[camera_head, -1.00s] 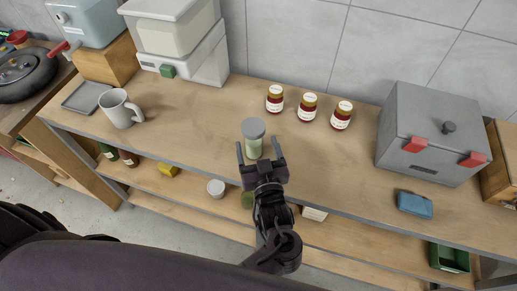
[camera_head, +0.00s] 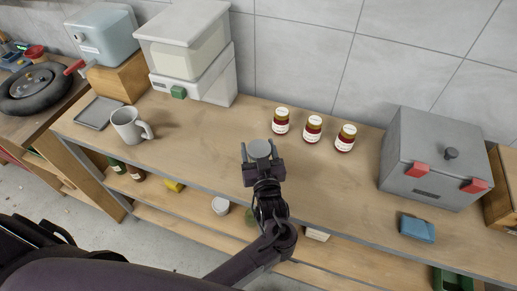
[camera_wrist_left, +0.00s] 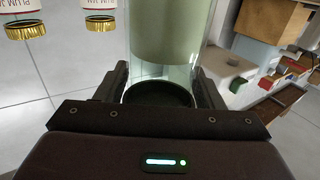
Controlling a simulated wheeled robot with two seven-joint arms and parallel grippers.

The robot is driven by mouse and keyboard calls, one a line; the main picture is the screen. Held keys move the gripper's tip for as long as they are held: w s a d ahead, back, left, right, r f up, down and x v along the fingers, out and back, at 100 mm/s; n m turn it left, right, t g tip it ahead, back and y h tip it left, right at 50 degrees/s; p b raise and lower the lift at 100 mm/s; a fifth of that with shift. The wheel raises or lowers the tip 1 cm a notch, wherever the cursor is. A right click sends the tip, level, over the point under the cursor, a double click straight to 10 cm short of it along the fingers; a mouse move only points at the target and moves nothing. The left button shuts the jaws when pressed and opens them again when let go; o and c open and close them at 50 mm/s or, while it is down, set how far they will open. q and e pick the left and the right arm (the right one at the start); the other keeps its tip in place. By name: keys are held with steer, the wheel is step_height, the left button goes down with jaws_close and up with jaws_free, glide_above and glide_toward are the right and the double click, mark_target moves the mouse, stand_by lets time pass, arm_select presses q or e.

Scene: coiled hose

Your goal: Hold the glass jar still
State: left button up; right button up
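The glass jar (camera_head: 260,148) stands on the wooden bench, its round grey lid showing in the head view. In the left wrist view the jar (camera_wrist_left: 168,35) appears upside down, with pale green contents behind clear glass and its dark lid rim nearest me. My left gripper (camera_head: 260,158) has one finger on each side of the jar. In the left wrist view its fingers (camera_wrist_left: 160,80) lie close against the glass, with no clear gap, and look shut on it. The jar's lower part is hidden in the head view. My right gripper is not in view.
Three jam jars (camera_head: 313,128) stand behind the glass jar. A grey box with red latches (camera_head: 436,160) and a blue item (camera_head: 417,228) are to the right. A mug (camera_head: 127,126) and white bins (camera_head: 190,55) are to the left. Bare bench lies around the jar.

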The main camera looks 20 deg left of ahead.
arm_select(q)
steer(key=c, duration=0.5)
steer(key=o, duration=1)
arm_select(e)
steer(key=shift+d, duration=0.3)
arm_select(q)
steer(key=b+v, duration=0.3)
steer(key=v, duration=0.5)
steer(key=a+f+m+h+b, duration=0.1)
steer(key=f+h, duration=0.1)
steer(key=s+a+f+m+t+h+b, duration=0.1)
steer(key=f+h, duration=0.1)
steer(key=a+f+m+t+h+b, duration=0.1)
steer(key=a+f+m+h, duration=0.1)
steer(key=shift+s, duration=0.2)
steer(key=m+h, duration=0.1)
steer(key=s+h+b, duration=0.1)
steer(key=shift+d+f+m+h, duration=0.15)
steer(key=shift+m+h, duration=0.25)
steer(key=shift+w, duration=0.15)
steer(key=w+p, duration=0.1)
steer(key=w, duration=0.1)
steer(key=w+p, duration=0.1)
steer(key=w, duration=0.1)
steer(key=w+p, duration=0.1)
steer(key=w, duration=0.2)
steer(key=shift+d, duration=0.3)
steer(key=shift+w, duration=0.2)
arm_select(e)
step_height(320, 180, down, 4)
